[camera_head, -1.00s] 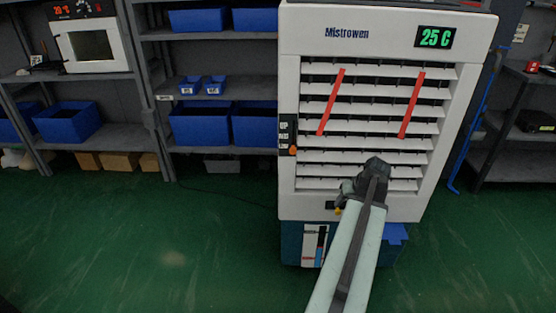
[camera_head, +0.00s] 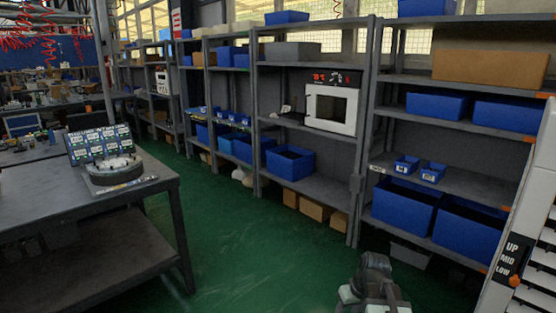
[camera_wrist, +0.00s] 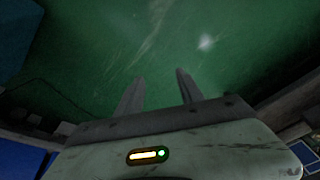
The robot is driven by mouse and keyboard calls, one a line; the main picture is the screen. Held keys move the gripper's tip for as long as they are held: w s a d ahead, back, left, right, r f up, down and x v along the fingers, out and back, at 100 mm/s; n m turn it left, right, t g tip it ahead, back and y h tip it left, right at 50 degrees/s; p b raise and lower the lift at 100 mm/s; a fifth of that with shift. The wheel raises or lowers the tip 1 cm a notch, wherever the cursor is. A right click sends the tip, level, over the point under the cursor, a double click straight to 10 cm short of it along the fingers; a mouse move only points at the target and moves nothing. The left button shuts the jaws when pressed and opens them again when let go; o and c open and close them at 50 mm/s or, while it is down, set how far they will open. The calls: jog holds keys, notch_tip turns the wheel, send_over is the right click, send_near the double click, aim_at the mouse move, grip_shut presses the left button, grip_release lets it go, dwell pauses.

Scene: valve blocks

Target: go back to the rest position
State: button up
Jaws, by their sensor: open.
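My gripper (camera_wrist: 160,92) shows in the wrist view with its two fingers apart and nothing between them, over the green floor (camera_wrist: 220,50). In the head view my arm (camera_head: 374,285) shows at the bottom, folded short in front of me; its fingertips cannot be made out there. The white air cooler (camera_head: 530,215) is cut off at the right edge, with its UP/MID/LOW panel (camera_head: 511,258) and an orange knob (camera_head: 514,281) in sight.
A dark table (camera_head: 60,205) stands at the left, bearing a round device (camera_head: 112,175) and a labelled panel (camera_head: 98,145). Grey shelves (camera_head: 365,120) with blue bins (camera_head: 290,163) and a white oven (camera_head: 332,102) line the back. Green floor (camera_head: 235,240) between is clear.

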jog(key=s+a+g, duration=0.1)
jog(key=s+a, duration=0.3)
jog(key=a, duration=0.8)
notch_tip(320, 180, up, 25)
jog(key=s+d+m+g+h+p, duration=0.1)
jog(key=s+d+m+p, duration=0.1)
jog(key=p, duration=2.3)
jog(key=shift+s+d+f+h, duration=0.15)
jog(key=shift+s+d+h, duration=0.15)
jog(key=shift+d, duration=0.1)
jog(key=shift+c, duration=0.8)
